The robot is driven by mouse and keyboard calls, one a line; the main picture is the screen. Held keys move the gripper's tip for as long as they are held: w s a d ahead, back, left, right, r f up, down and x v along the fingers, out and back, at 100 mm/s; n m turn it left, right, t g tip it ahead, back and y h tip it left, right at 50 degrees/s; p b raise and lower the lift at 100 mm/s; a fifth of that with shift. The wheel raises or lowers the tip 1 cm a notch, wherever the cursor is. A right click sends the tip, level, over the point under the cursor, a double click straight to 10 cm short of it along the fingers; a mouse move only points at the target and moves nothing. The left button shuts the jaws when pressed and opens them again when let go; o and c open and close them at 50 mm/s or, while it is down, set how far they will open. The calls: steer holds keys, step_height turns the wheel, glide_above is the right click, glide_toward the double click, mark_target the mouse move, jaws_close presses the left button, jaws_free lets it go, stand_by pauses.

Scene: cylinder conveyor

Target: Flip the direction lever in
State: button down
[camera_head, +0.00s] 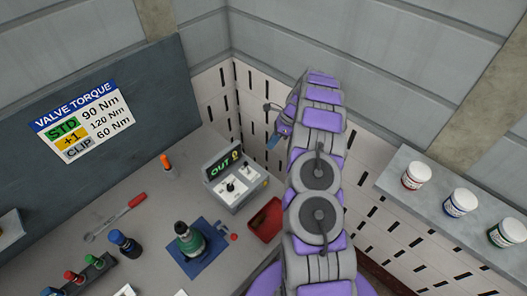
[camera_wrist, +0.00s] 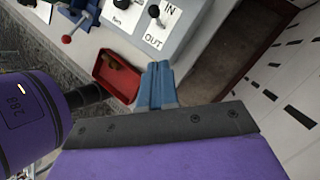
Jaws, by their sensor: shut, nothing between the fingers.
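The control box (camera_head: 235,183) stands on the bench, and its display (camera_head: 223,165) reads OUT in green. Two small black-knobbed levers rise from its white panels. In the wrist view, the direction lever (camera_wrist: 155,12) stands on the panel marked IN and OUT (camera_wrist: 152,40), near the top edge; I cannot tell its exact tilt. My gripper has blue fingers (camera_wrist: 157,86), closed together and empty. They point toward the IN/OUT panel, apart from the lever. In the head view my gripper (camera_head: 272,142) is above and to the right of the box.
A red bin (camera_head: 263,221) sits right beside the box and shows left of my fingers in the wrist view (camera_wrist: 103,79). A green-and-black bottle (camera_head: 189,240) stands on a blue mat. An orange-topped cylinder (camera_head: 167,165) stands behind. Jars line the right shelf (camera_head: 400,160).

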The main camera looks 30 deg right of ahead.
steer(key=a+r+n+b, duration=0.3)
steer(key=a+r, duration=0.1)
steer(key=r, duration=0.3)
steer(key=s+a+r+n+g+h+b, duration=0.1)
steer(key=s+a+r+n+b, duration=0.3)
steer(key=s+a, duration=0.35)
steer(key=s+a+r+n+g+h+b, duration=0.1)
steer(key=s+a+r+n+b, duration=0.25)
steer(key=s+a+n, duration=0.35)
steer(key=s+a+f+n+h+b, duration=0.1)
steer(key=s+f+n+b, duration=0.1)
steer(key=s, duration=0.7)
steer(key=s+a+f+n+h+b, duration=0.1)
steer(key=s+f+n+h+b, duration=0.1)
steer(key=s, duration=0.7)
steer(key=s+a+f+n+h+b, duration=0.1)
steer(key=s+f+n+b, duration=0.3)
steer(key=s, duration=0.5)
steer(key=shift+s+a+f+n+b, duration=0.2)
steer(key=shift+s+f+n+b, duration=0.1)
steer(key=shift+n+b, duration=0.8)
steer(key=c, duration=1.8)
jaws_free()
